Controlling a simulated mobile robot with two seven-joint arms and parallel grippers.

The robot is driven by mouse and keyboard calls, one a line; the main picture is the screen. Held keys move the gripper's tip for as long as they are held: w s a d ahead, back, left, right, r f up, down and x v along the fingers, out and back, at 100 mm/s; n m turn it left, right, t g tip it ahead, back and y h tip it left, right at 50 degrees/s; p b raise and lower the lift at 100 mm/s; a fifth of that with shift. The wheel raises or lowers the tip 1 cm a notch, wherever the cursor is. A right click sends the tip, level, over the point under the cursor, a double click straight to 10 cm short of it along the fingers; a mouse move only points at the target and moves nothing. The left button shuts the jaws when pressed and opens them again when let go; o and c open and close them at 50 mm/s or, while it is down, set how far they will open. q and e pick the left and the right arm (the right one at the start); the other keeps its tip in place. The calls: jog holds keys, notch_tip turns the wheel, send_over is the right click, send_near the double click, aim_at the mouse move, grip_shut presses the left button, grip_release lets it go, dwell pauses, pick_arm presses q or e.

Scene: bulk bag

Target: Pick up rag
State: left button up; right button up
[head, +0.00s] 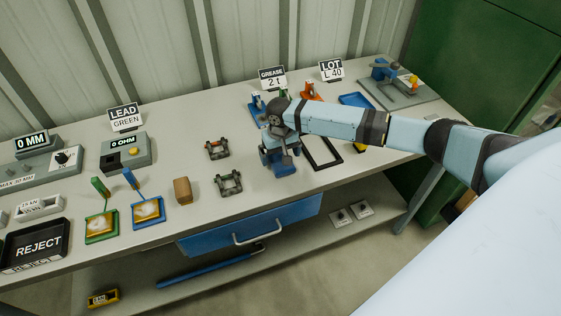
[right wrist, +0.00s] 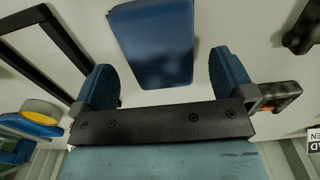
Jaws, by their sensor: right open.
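The rag appears to be the blue folded pad (right wrist: 155,45) in the right wrist view, lying flat on the pale bench top. In the head view its blue front part (head: 285,168) shows below my right gripper, which hides the rest. My right gripper (head: 281,146) points down over it. In the right wrist view the gripper (right wrist: 165,82) is open, with one blue finger on each side of the pad and gaps between. Nothing is held. My left gripper is not in view.
A black square frame (head: 322,153) lies just right of the gripper, and a small dark metal fixture (head: 229,183) stands to its left. A blue drawer (head: 250,225) hangs below.

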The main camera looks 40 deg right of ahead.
aim_at(280, 158)
notch_tip(280, 158, down, 2)
jog(key=shift+f, duration=0.15)
jog(key=c, duration=1)
jog(key=shift+r, duration=0.2)
notch_tip(280, 158, up, 20)
jog(key=shift+f, duration=0.1)
